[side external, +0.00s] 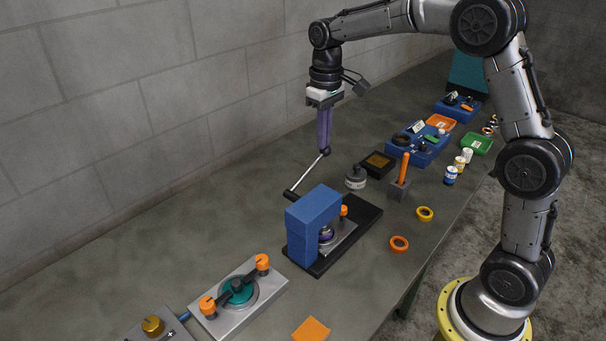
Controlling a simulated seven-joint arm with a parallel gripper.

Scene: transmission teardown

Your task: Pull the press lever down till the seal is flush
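The press (312,222) is a blue block frame on a black base plate (368,216). Its press lever (309,175) is a thin silver rod that slants up and to the right from a dark pivot at the back of the frame. My gripper (324,150) points down with its long purple fingers together at the dark knob on the lever's upper end, and looks shut on it. Under the press head sits a small round part with a purple tint (326,236), partly hidden by the blue frame. I cannot tell how high the seal stands.
A grey fixture with a teal disc (238,291) and orange-knobbed clamps is in front. A grey round part (355,178), black box (377,164), and orange-handled tool (403,168) stand behind the press. Orange (399,244) and yellow (424,214) rings lie right.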

